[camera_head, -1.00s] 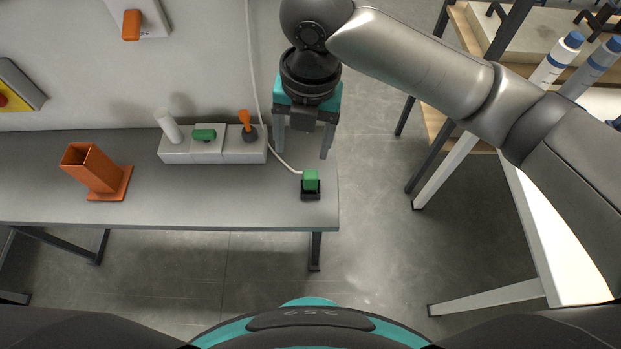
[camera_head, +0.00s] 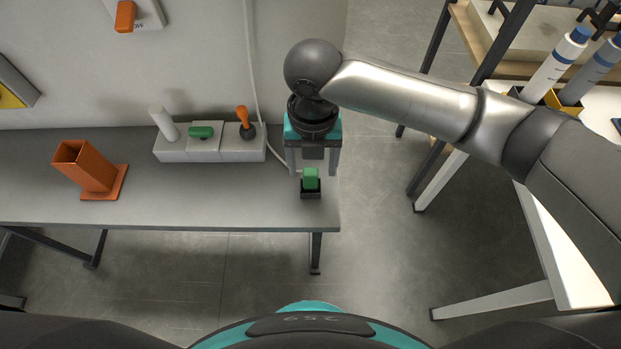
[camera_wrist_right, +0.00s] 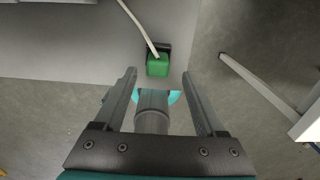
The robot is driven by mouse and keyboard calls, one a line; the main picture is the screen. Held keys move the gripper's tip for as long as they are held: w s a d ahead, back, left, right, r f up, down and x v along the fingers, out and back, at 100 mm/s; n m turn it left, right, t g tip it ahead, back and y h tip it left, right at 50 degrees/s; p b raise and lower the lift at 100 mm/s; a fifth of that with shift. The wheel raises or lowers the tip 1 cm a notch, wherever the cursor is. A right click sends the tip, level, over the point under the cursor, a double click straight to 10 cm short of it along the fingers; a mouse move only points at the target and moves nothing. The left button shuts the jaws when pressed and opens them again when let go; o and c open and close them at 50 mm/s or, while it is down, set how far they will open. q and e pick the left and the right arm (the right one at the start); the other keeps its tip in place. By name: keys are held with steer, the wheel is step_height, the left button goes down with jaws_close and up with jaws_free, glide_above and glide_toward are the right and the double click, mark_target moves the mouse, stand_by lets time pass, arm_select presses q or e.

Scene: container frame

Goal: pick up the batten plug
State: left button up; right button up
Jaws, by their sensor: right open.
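The batten plug looks to be the green block (camera_head: 311,178) with a pale cable, sitting in a small black holder (camera_head: 311,194) near the right end of the grey bench (camera_head: 220,205). In the right wrist view the green plug (camera_wrist_right: 157,66) lies just beyond the fingertips, roughly between their lines. My right gripper (camera_head: 312,168) is open and empty, pointing down above and just behind the plug in the head view. Its fingers (camera_wrist_right: 158,75) stand apart on either side in the wrist view. I see no contact with the plug. My left gripper is not in view.
A grey box (camera_head: 210,150) with a white stick, a green knob and an orange-handled lever stands left of the gripper. An orange tube holder (camera_head: 88,172) is at the left. The pale cable (camera_head: 252,70) hangs along the wall. A white table (camera_head: 560,220) stands at the right.

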mark_target(310, 172)
steer(key=f, duration=0.2)
steer(key=f+b, duration=0.1)
steer(key=f, duration=0.2)
steer(key=shift+w+a, duration=0.15)
steer(key=shift+w, duration=0.05)
jaws_close()
stand_by(0.3)
stand_by(0.8)
